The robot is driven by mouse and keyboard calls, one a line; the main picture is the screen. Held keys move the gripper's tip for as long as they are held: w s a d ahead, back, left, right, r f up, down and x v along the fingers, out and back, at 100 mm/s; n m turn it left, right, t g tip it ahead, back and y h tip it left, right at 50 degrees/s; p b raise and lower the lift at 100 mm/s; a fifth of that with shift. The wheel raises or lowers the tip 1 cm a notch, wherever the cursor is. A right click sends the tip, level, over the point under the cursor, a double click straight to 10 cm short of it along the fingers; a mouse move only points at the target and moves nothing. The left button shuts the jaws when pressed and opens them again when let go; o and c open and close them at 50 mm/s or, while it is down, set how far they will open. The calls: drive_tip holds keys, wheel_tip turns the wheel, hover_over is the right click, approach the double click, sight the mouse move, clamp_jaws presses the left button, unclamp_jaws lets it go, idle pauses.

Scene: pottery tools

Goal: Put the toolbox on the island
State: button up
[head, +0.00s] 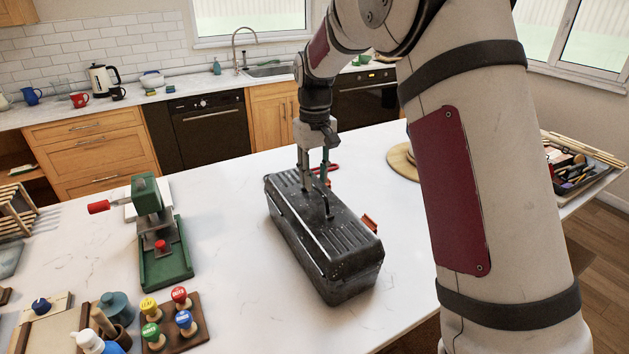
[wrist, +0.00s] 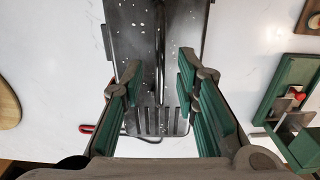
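The toolbox (head: 325,240) is a long black box with pale specks and a ribbed lid. It sits on the white island top (head: 225,225) in the head view. Its thin dark handle (wrist: 160,45) runs lengthwise along the lid in the wrist view. My gripper (head: 314,178) points down over the toolbox, near its far end. In the wrist view my gripper (wrist: 159,72) has its green-padded fingers apart, one on each side of the handle, with gaps to it. Whether the fingertips touch the lid, I cannot tell.
A green press (head: 165,250) with a red handle stands left of the toolbox. Several coloured stamps (head: 170,320) stand on a wooden block at front left. A red-handled tool (head: 328,168) lies behind the toolbox. A round wooden board (head: 402,163) and a tool tray (head: 575,170) are right.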

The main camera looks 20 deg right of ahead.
wheel_tip(320, 180, up, 9)
drive_tip(key=b, duration=0.2)
drive_tip(key=s+r+t, duration=0.1)
drive_tip(key=s+r, duration=0.4)
drive_tip(key=s, duration=0.2)
drive_tip(key=s+f+m+t, duration=0.1)
drive_tip(key=s+f+t, duration=0.1)
drive_tip(key=s, duration=1)
drive_tip(key=s+f+m+t, duration=0.1)
drive_tip(key=s+t, duration=0.1)
drive_tip(key=s, duration=1)
drive_tip(key=shift+a+f+t, duration=0.3)
drive_tip(key=shift+f, duration=0.1)
